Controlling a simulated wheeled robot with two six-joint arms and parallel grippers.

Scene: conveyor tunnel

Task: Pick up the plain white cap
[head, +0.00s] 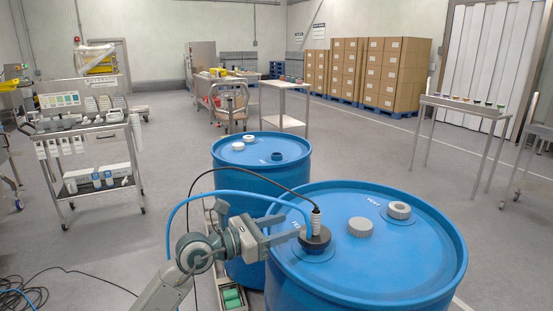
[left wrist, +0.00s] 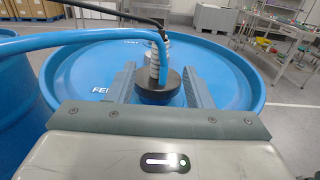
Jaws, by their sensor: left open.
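A white cap (head: 238,146) lies on the lid of the rear blue drum (head: 262,188). Another small white cap (head: 249,138) is just behind it; I cannot tell for certain which is the plain one. On the front blue drum (head: 365,275) are a light grey cap (head: 360,227) and a whitish ring-shaped cap (head: 399,210) with a darker centre. My left gripper (head: 291,229) is open over the front drum, its fingers on either side of a black hose fitting (head: 315,241). The left wrist view shows the fitting (left wrist: 158,92) between the fingers; contact is unclear. My right gripper is out of view.
A blue hose (head: 190,199) and a black cable (head: 245,171) run to the fitting and loop around my left arm. A dark bung (head: 277,156) sits on the rear drum. A steel cart (head: 90,140) stands left. Open floor lies behind the drums.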

